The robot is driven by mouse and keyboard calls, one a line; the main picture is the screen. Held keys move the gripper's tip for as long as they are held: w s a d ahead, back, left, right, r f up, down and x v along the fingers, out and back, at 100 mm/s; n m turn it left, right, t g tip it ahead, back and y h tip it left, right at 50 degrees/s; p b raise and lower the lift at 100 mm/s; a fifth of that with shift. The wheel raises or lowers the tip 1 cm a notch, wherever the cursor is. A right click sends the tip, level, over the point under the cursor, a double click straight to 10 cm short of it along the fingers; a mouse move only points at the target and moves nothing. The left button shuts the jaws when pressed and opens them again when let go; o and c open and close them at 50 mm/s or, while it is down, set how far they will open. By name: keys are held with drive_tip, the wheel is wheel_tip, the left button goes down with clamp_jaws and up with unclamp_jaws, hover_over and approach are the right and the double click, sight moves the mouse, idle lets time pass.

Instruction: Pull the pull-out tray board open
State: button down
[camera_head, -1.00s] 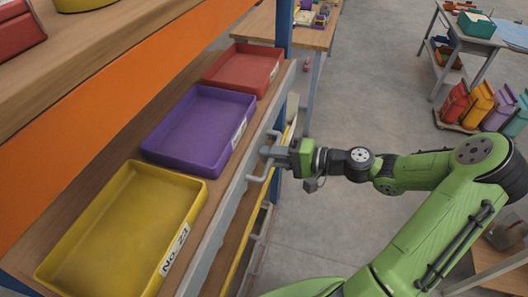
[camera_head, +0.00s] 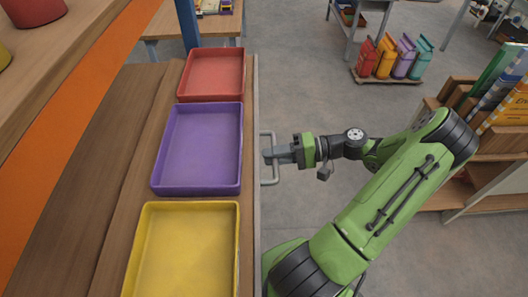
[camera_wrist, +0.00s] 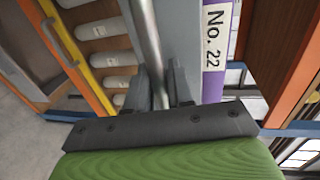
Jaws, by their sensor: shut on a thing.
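The pull-out tray board (camera_head: 140,190) is a wooden board with a grey front edge. It carries a red tray (camera_head: 213,98), a purple tray (camera_head: 236,170) and a yellow tray (camera_head: 233,235). A wide strip of bare wood shows between the trays and the orange beam, so the board appears drawn out. A grey metal bar handle (camera_head: 267,182) stands off its front edge. My gripper (camera_head: 270,156) is shut on this handle. In the wrist view the handle bar (camera_wrist: 149,40) runs between the two fingers of my gripper (camera_wrist: 160,92). A "No. 22" label (camera_wrist: 214,40) is beside it.
An orange shelf beam (camera_head: 75,90) and blue post (camera_head: 187,25) frame the rack. A wooden bookcase (camera_head: 465,180) stands right of my arm. Colored sacks (camera_head: 385,58) stand on a pallet behind. Clear floor (camera_head: 310,95) lies between rack and sacks.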

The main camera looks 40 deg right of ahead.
drive_tip(key=shift+s+f, duration=0.1)
drive_tip(key=c, duration=1.1)
unclamp_jaws()
drive_tip(key=shift+c, duration=0.2)
drive_tip(key=p+v, duration=0.3)
drive_tip(key=v, duration=1.2)
drive_tip(key=shift+s+d, duration=0.15)
drive_tip(key=shift+d, duration=0.25)
